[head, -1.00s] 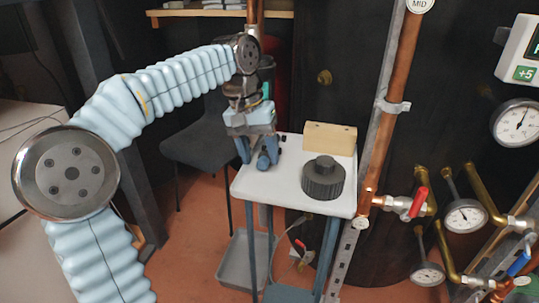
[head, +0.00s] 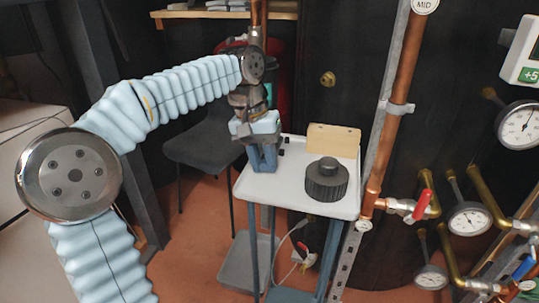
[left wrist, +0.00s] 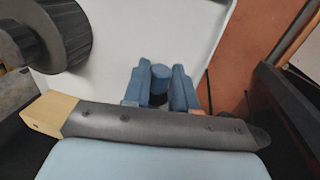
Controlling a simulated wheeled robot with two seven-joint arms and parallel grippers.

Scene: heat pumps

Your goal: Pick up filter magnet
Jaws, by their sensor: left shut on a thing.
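The filter magnet (left wrist: 160,76) appears to be the small blue-grey cylinder with a dark part. It sits between the two blue fingers of my left gripper (left wrist: 159,86) in the left wrist view. My left gripper (head: 263,159) is shut on it, pointing down over the left part of the white tray table (head: 290,197). In the head view the fingers largely hide the magnet. I cannot tell whether it still touches the table top. My right gripper is not in view.
A black ribbed cap (head: 326,181) stands on the table right of my left gripper, with a wooden block (head: 334,139) behind it. Copper pipes, valves and gauges (head: 469,220) fill the right side. A dark chair (head: 205,146) stands behind on the left.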

